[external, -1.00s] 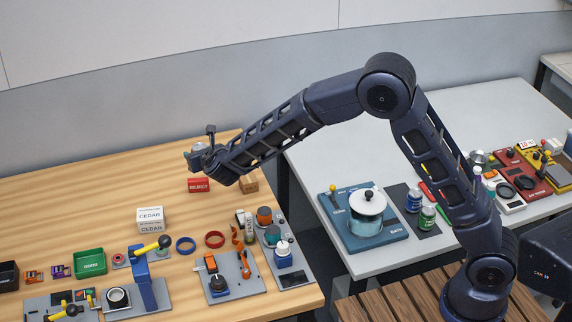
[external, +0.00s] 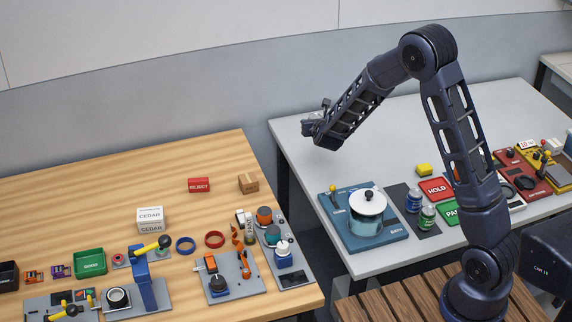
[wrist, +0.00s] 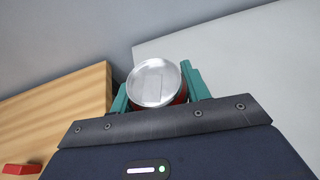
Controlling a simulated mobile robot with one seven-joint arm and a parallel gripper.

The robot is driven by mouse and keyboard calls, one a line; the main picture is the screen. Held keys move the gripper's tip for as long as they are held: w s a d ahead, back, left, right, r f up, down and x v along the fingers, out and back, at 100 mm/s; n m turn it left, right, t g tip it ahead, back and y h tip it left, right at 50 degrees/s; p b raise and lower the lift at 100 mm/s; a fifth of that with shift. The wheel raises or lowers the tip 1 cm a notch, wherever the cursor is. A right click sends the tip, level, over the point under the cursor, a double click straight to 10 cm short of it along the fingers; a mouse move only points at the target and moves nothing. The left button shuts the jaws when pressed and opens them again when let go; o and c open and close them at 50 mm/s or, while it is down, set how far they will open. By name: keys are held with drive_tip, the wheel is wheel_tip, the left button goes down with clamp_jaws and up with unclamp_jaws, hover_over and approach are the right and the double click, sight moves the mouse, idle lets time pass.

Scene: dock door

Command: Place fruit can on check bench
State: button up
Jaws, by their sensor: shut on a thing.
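My gripper (external: 311,128) is shut on a can, held in the air at the far left end of the grey bench (external: 390,125) as the external view shows it. In the wrist view the can (wrist: 156,80) shows a round silver lid and a strip of red side between the teal fingers of my gripper (wrist: 157,88). Its label is hidden, so I cannot read whether it is fruit. No sign naming the check bench is readable. In the wrist view the grey bench top (wrist: 265,70) is at the right and the wooden bench (wrist: 60,105) at the left.
A pot (external: 367,205) on a blue burner plate, small jars (external: 427,215), a red HOLD plate (external: 436,189) and a yellow block (external: 424,169) stand on the grey bench. Its back left part is clear. The wooden bench holds a red REJECT block (external: 199,185) and a brown box (external: 249,182).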

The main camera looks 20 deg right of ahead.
drive_tip(key=s+d+f+m+h, duration=0.1)
drive_tip(key=s+d, duration=0.1)
drive_tip(key=d, duration=0.8)
drive_tip(key=s+d+f+m+h, duration=0.1)
drive_tip(key=d+f, duration=0.1)
drive_tip(key=d, duration=0.8)
drive_tip(key=shift+s+d+f, duration=0.15)
drive_tip(key=shift+s+f, duration=0.05)
drive_tip(key=shift+s, duration=0.15)
drive_tip(key=shift+d, duration=0.1)
drive_tip(key=s+d+m+g+h, duration=0.9)
drive_tip(key=s+m+g, duration=0.1)
drive_tip(key=m+g, duration=0.15)
drive_tip(key=s+a+f+m+g+y, duration=0.1)
drive_tip(key=s+a+m+g, duration=0.35)
drive_tip(key=s, duration=0.25)
drive_tip(key=s+a+m+g+y, duration=0.1)
drive_tip(key=s+a+m+g, duration=0.2)
drive_tip(key=s+m+g, duration=0.3)
drive_tip(key=shift+t, duration=0.4)
drive_tip(key=shift+s+d+f, duration=0.15)
drive_tip(key=shift+f, duration=1.5)
drive_tip(key=shift+s+d+f, duration=0.1)
drive_tip(key=shift+d+f, duration=0.05)
drive_tip(key=shift+f, duration=1.5)
